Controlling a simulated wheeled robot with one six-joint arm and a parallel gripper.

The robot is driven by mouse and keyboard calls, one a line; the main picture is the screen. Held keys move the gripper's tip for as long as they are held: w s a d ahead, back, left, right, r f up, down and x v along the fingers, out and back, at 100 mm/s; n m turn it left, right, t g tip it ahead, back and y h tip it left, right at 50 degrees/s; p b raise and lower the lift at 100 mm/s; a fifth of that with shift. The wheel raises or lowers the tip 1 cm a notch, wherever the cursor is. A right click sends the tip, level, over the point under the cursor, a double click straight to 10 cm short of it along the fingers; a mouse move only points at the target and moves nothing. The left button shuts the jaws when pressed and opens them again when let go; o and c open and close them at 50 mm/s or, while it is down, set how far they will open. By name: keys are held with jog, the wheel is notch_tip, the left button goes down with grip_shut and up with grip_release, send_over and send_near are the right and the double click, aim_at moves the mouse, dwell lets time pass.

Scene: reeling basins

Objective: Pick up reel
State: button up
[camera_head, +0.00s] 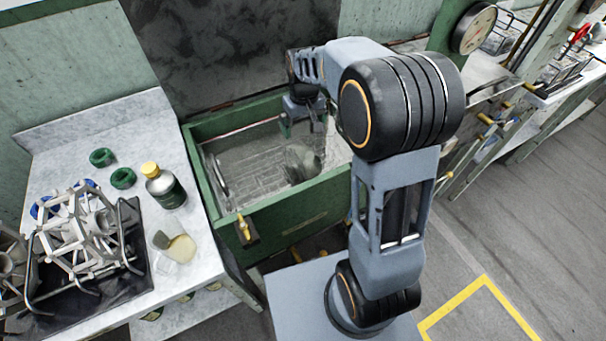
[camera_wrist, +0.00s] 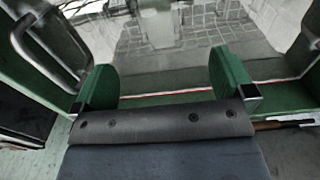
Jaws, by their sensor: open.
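A pale metal frame with spokes and crossbars, which looks like the reel (camera_head: 82,238), lies on a dark mat on the left bench in the head view. Other frame parts overlap it, so its full outline is hard to tell. My gripper (camera_head: 303,122) is above the green-walled basin (camera_head: 310,212), well to the right of the reel. In the wrist view my gripper (camera_wrist: 163,62) shows two green fingers spread apart with nothing between them. The reel is not seen in the wrist view, which looks onto the basin.
Two green rings (camera_head: 122,178), a dark bottle with a yellow cap (camera_head: 165,187) and a glass beaker (camera_head: 175,248) stand between reel and basin. A gauge (camera_head: 474,28) is on the right. Grey floor (camera_head: 500,240) lies open at right.

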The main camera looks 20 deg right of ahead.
aim_at(304, 151)
jog(key=f, duration=0.5)
jog(key=w+f, duration=0.1)
jog(key=f, duration=0.2)
jog(key=shift+f, duration=0.25)
jog(key=shift+d+f, duration=0.2)
jog(key=shift+f, duration=3.15)
jog(key=c, duration=1)
jog(key=shift+c, duration=0.5)
jog(key=shift+r, duration=0.15)
